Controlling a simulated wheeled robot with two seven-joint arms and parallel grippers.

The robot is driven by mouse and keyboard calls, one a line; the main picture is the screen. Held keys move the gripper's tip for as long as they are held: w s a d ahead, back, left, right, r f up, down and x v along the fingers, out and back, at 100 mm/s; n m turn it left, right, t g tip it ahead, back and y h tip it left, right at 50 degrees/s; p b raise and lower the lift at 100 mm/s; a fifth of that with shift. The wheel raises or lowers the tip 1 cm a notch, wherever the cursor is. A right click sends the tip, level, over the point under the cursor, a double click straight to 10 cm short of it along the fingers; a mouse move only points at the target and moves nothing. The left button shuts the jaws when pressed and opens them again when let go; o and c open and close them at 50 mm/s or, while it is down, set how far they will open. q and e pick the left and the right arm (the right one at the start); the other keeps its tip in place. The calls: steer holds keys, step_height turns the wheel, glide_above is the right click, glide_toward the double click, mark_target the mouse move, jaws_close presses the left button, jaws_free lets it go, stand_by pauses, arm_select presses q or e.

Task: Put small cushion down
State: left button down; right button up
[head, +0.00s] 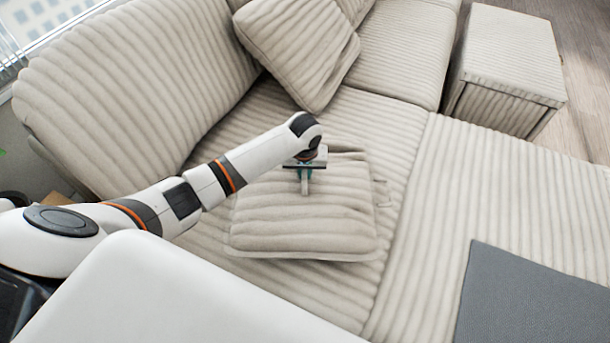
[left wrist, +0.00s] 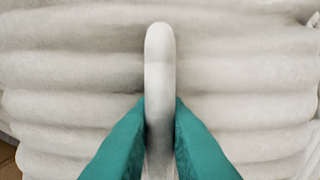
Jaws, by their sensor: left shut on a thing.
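The small cushion (head: 295,218) is beige and ribbed. In the head view it lies flat, or nearly flat, over the sofa seat (head: 395,125); I cannot tell whether it fully rests there. My left gripper (head: 305,182) is above its upper middle, pointing down. In the left wrist view the teal fingers (left wrist: 160,120) are shut on a pale upright strip (left wrist: 160,60) that stands out from the cushion (left wrist: 70,80), which fills the view behind. My right gripper is not in view.
Another ribbed cushion (head: 298,45) leans against the sofa back (head: 130,85). A ribbed ottoman (head: 510,60) stands at the upper right. A grey flat panel (head: 535,300) lies at the lower right. The seat to the right of the small cushion is clear.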

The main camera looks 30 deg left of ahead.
arm_select(q)
steer(key=shift+f, duration=1)
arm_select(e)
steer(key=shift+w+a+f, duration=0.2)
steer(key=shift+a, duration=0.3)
arm_select(q)
steer(key=c, duration=1.4)
jaws_free()
steer(key=shift+c, duration=0.2)
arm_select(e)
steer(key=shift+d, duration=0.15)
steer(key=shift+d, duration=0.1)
